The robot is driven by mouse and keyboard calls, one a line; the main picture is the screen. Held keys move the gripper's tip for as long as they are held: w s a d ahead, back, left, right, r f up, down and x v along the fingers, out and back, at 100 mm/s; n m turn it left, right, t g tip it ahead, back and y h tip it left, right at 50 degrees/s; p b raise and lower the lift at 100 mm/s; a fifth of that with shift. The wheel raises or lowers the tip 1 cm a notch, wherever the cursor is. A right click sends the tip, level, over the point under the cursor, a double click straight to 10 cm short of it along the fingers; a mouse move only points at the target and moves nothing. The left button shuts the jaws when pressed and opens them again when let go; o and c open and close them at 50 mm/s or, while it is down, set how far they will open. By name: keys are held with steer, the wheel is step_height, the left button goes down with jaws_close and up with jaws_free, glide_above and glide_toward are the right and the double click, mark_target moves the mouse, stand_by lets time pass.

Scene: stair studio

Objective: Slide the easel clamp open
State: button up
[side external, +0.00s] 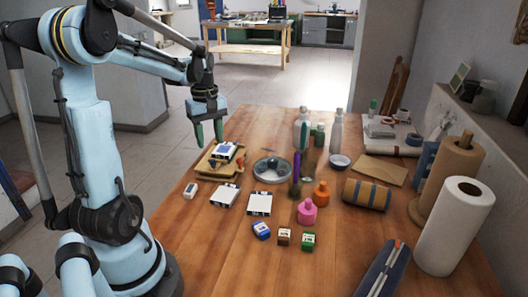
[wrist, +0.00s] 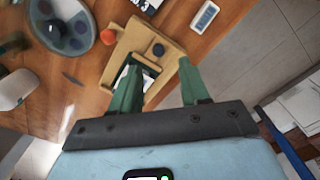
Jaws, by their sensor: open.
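The small tabletop easel (side external: 199,168) is a tan wooden board near the table's left edge, with a blue-and-white panel (side external: 224,151) on it. In the wrist view the easel (wrist: 129,45) lies below my gripper (wrist: 160,72), with a dark round knob (wrist: 158,49) on its board. A dark piece (wrist: 146,64) crosses the board and may be the clamp. It is partly hidden by the left finger, so I cannot tell its position. My gripper (side external: 209,133) has green fingers, open and empty, pointing down above the easel's far left side.
A round palette dish (side external: 271,168) stands right of the easel. White-topped boxes (side external: 224,195), a small white block (side external: 190,190), paint pots (side external: 307,211) and bottles (side external: 336,132) crowd the table. The front left of the table (side external: 205,255) is clear.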

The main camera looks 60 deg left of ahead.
step_height(320, 180, up, 5)
steer(key=shift+r, duration=0.1)
stand_by(0.3)
steer(key=w+d+f+m+t, duration=0.1)
steer(key=d+m+t, duration=0.2)
steer(key=d+m, duration=0.6)
steer(key=w+d+f+m+t, duration=0.1)
steer(key=d+m+t, duration=0.3)
steer(key=d+m, duration=0.5)
steer(key=d+f, duration=0.1)
steer(key=d, duration=0.7)
steer(key=shift+w+f, duration=0.2)
steer(key=shift+f, duration=0.1)
